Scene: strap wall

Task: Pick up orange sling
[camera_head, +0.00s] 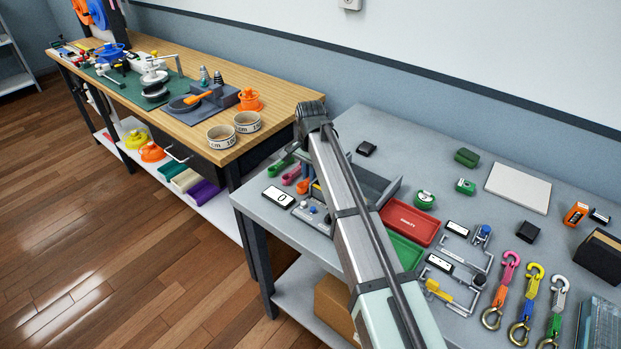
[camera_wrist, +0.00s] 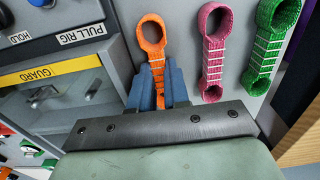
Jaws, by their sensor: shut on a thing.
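The orange sling (camera_wrist: 155,52) is a short stitched strap with a loop at its upper end. In the wrist view its narrow middle lies between the blue fingers of my gripper (camera_wrist: 158,76), which are shut on it. Its upper loop sticks out beyond the fingertips, and its lower end is hidden behind the gripper. It still lies at or close to the grey surface; I cannot tell if there is a gap. In the head view a small part of the orange sling (camera_head: 303,186) shows left of my arm, which hides most of the gripper.
A pink sling (camera_wrist: 211,50) and a green sling (camera_wrist: 267,45) lie to the right in the wrist view. The grey pull rig with its yellow guard label (camera_wrist: 50,70) stands close on the left. Red tray (camera_head: 408,222) and hooked straps are right of my arm.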

